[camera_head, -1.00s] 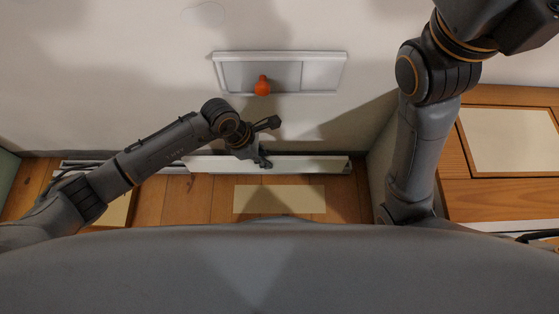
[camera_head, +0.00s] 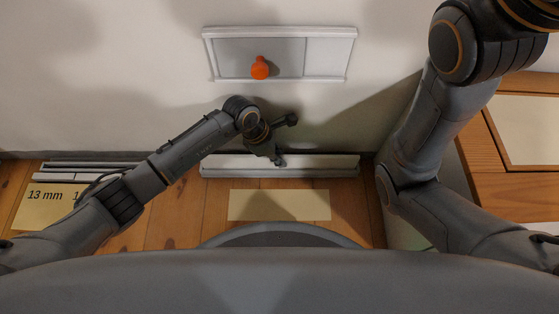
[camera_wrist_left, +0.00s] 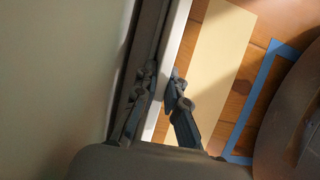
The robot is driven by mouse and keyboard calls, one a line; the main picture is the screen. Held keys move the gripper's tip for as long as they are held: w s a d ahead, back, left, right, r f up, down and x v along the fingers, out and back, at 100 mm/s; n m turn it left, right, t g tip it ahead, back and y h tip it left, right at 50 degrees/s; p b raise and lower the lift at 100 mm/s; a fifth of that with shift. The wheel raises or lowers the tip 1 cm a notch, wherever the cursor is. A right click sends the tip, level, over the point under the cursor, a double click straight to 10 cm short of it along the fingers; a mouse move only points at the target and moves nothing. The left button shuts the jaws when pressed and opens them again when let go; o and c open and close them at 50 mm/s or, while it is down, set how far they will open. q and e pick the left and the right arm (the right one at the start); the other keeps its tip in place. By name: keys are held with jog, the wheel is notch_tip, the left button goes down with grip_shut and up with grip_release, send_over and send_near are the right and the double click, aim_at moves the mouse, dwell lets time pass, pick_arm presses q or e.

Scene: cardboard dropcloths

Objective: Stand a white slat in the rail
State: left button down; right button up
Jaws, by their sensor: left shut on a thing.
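In the head view a long white slat (camera_head: 325,166) lies along the foot of the wall. My left gripper (camera_head: 278,161) reaches it near its middle. In the left wrist view the left gripper (camera_wrist_left: 163,84) has its two fingers closed on either side of the white slat (camera_wrist_left: 178,38). A white frame (camera_head: 330,79) with a ledge along its bottom is on the wall; I cannot tell which part is the rail. An orange knob-like thing (camera_head: 260,68) shows in front of the frame. My right arm runs out of the top right, and its gripper is not in view.
Several more slats (camera_head: 75,172) lie along the wall at the left. A card marked "13 mm" (camera_head: 45,203) lies by them on the wooden floor. A blank pale card (camera_head: 280,205) lies before the held slat. Wooden furniture (camera_head: 520,185) stands at the right. Blue tape (camera_wrist_left: 262,90) marks the floor.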

pick_arm(q)
jog(key=c, duration=1.4)
grip_release()
